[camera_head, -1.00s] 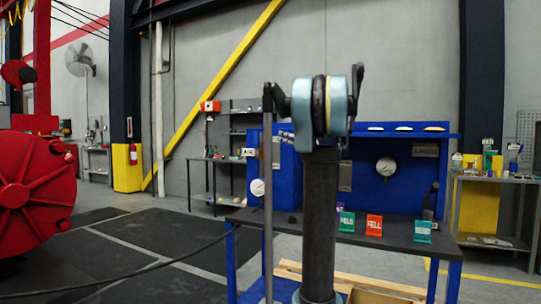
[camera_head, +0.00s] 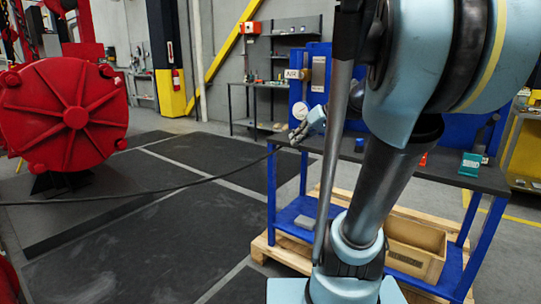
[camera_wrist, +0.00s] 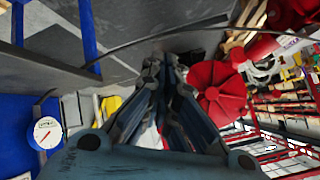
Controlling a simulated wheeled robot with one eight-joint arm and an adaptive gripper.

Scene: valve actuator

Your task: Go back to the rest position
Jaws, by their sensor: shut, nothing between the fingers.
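My gripper (camera_head: 298,136) shows small in the head view, left of my large arm links and in front of the blue workbench's left side. In the wrist view its two dark fingers (camera_wrist: 160,65) run close together, shut and empty. The blue workbench (camera_head: 485,178) has a dark top and a blue back panel. My arm hides much of the bench top and panel. The gauge (camera_wrist: 47,132) on blue shows at the left of the wrist view, apart from the fingers.
A big red flanged wheel-like part (camera_head: 75,117) stands at the left. A black cable (camera_head: 150,190) crosses the open floor to the bench. A cardboard-coloured bin (camera_head: 415,250) sits on the bench's lower shelf, over a wooden pallet (camera_head: 283,250).

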